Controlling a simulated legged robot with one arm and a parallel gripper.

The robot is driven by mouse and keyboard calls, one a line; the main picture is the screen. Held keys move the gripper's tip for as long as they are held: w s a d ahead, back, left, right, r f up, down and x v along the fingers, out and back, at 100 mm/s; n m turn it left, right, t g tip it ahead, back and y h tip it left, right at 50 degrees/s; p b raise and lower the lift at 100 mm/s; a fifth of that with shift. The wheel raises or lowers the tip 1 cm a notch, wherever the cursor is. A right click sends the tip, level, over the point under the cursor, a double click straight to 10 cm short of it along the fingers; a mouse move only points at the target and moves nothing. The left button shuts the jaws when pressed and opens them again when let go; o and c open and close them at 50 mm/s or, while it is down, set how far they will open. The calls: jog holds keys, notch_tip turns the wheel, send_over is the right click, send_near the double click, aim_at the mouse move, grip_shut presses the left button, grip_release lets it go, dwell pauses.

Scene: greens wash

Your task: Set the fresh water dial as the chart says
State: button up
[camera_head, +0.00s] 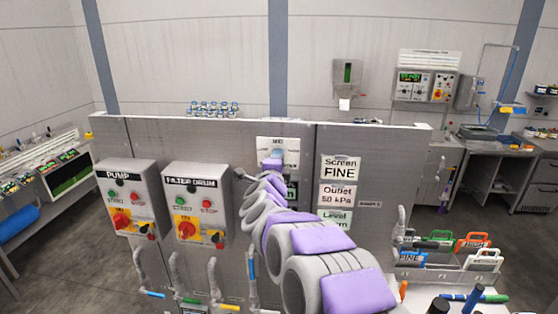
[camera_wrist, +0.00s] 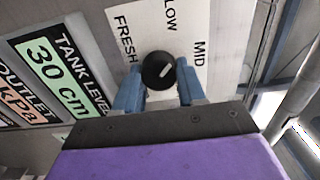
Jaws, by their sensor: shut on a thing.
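The fresh water dial is a black round knob (camera_wrist: 152,80) with a white mark, on a white plate (camera_wrist: 148,20) lettered FRESH, LOW and MID. The mark slants up and right in the wrist view, roughly between LOW and MID. My gripper (camera_wrist: 158,88) has its blue fingers on both sides of the knob, shut on it. In the head view my gripper (camera_head: 272,160) covers the knob; the plate (camera_head: 290,144) shows MID at its top. Signs right of my arm read Screen FINE (camera_head: 340,168), Outlet 50 kPa (camera_head: 337,195) and Level (camera_head: 336,216), its figure partly hidden.
In the wrist view a tank level display (camera_wrist: 52,68) reads 30 cm, beside an outlet display (camera_wrist: 15,95) in kPa. PUMP (camera_head: 127,196) and FILTER DRUM (camera_head: 197,203) boxes stand left of my arm. Levers line the panel below.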

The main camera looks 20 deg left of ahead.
jog(key=shift+s+a+f, duration=0.15)
jog(key=shift+a+f, duration=0.1)
jog(key=shift+f, duration=0.1)
jog(key=o, duration=0.7)
jog(key=shift+o, duration=0.9)
jog(key=shift+s+r, duration=0.1)
jog(key=shift+s, duration=0.05)
jog(key=shift+o, duration=1)
jog(key=shift+a, duration=0.25)
jog(key=b+v, duration=0.2)
jog(key=v, duration=1.5)
jog(key=shift+d, duration=0.15)
